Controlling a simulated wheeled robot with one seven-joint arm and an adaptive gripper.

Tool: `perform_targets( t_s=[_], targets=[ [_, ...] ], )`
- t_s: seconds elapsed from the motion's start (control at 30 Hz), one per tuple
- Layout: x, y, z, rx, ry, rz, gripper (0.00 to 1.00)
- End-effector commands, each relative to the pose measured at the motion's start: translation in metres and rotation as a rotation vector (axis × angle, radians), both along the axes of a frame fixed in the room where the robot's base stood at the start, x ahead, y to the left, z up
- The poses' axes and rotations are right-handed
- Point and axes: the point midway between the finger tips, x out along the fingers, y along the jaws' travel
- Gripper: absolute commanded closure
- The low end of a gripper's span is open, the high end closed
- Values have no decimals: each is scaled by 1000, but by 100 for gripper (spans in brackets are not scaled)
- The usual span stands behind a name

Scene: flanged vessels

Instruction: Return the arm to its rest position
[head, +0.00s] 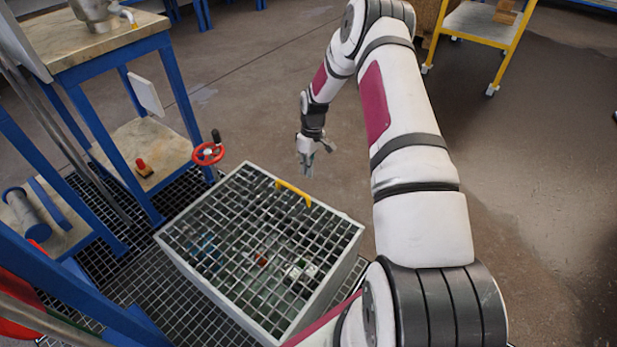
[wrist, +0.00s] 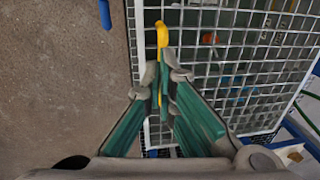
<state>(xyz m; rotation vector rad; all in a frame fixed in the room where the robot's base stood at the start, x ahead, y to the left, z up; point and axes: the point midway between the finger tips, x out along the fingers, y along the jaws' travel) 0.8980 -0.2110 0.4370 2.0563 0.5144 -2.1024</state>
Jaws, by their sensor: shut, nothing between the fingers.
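My gripper (head: 307,168) hangs at the end of my bent arm in the head view, fingers pointing down, close to the far edge of a grated crate. In the wrist view my gripper (wrist: 164,80) shows its two green-sided fingers with the tips together and nothing held between them. My white arm with magenta panels reaches forward from the lower right and bends down at the top.
The crate (head: 171,252) has a mesh lid with a yellow handle (head: 293,192), also seen in the wrist view (wrist: 162,34). A red handwheel (head: 208,153) and blue-framed bench (head: 175,85) stand left. A yellow cart (head: 515,42) stands back right. Floor on the right is clear.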

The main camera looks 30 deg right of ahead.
Motion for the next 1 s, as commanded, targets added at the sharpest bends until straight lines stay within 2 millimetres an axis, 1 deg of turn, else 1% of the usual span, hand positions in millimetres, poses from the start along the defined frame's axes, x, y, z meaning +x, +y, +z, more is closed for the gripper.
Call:
perform_targets(
  t_s=[0.03,0.1,0.23,0.4,0.6,0.67,0.77,0.87,0.9,0.97,1.0],
  targets=[
    [1,-3,14,-1,-2,-2,100],
    [2,-5,26,-1,-1,-2,100],
    [3,-8,42,-1,-1,-3,100],
    [3,-10,52,0,0,-2,100],
    [4,-10,54,0,0,-1,100],
    [4,-8,60,-4,0,-1,100],
    [4,-2,84,-19,2,1,100],
    [0,11,124,-42,7,-2,100],
    [-4,17,143,-54,9,-8,100],
    [-10,27,170,-71,14,-13,100],
    [-16,34,188,-83,16,-18,100]
  ],
)
